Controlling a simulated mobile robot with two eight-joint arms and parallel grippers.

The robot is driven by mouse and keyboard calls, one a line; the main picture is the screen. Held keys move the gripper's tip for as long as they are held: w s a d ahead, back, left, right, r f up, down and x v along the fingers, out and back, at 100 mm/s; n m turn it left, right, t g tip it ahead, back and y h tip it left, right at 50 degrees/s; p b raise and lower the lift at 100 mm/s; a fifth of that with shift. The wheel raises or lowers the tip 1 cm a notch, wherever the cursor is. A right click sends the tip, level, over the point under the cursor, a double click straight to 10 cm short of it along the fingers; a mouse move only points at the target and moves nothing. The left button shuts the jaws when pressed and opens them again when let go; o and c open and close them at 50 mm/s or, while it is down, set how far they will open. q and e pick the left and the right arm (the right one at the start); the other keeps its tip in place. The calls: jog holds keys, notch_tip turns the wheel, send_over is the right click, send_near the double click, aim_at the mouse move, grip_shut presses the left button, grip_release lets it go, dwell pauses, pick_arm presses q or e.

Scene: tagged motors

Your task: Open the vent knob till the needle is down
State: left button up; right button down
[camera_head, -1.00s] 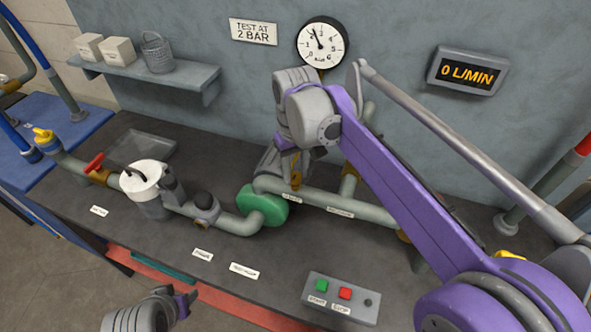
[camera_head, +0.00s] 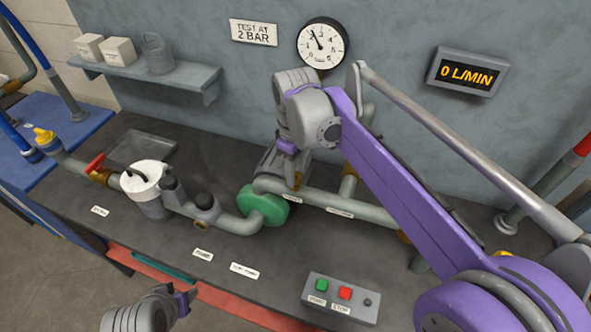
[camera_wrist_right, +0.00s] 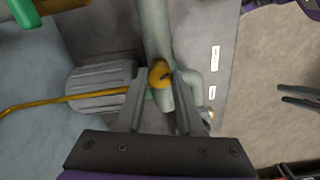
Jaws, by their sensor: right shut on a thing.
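The vent knob is a small round brass knob (camera_wrist_right: 160,73) on a grey-green pipe, seen between the fingertips in the right wrist view. My right gripper (camera_wrist_right: 159,86) is shut on it; in the head view this gripper (camera_head: 296,182) reaches down behind the green pump (camera_head: 263,206), where the arm and fingers mostly hide the knob. The round white gauge (camera_head: 322,44) is on the wall; its black needle points up and slightly left, near the 2. My left gripper (camera_head: 184,303) is at the bottom edge, away from the pipes; its jaw opening is unclear.
A display (camera_head: 467,72) reads 0 L/MIN. A control box (camera_head: 341,297) with green and red buttons stands at the bench front. The pipe run has a white-lidded pot (camera_head: 147,174) and a red-handled valve (camera_head: 94,163) at left. A shelf (camera_head: 180,78) holds boxes and a can.

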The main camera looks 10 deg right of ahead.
jog(key=n, duration=0.5)
jog(key=shift+n, duration=0.3)
pick_arm(q)
jog(key=shift+w+r, duration=0.1)
jog(key=shift+r, duration=0.1)
pick_arm(e)
jog(key=n, duration=0.6)
jog(key=c, duration=0.5)
grip_release()
pick_arm(q)
jog(key=shift+w+r+p, duration=0.3)
jog(key=shift+r+p, duration=0.2)
jog(key=shift+r, duration=0.1)
pick_arm(e)
notch_tip(320, 180, up, 11)
jog(key=shift+f, duration=0.1)
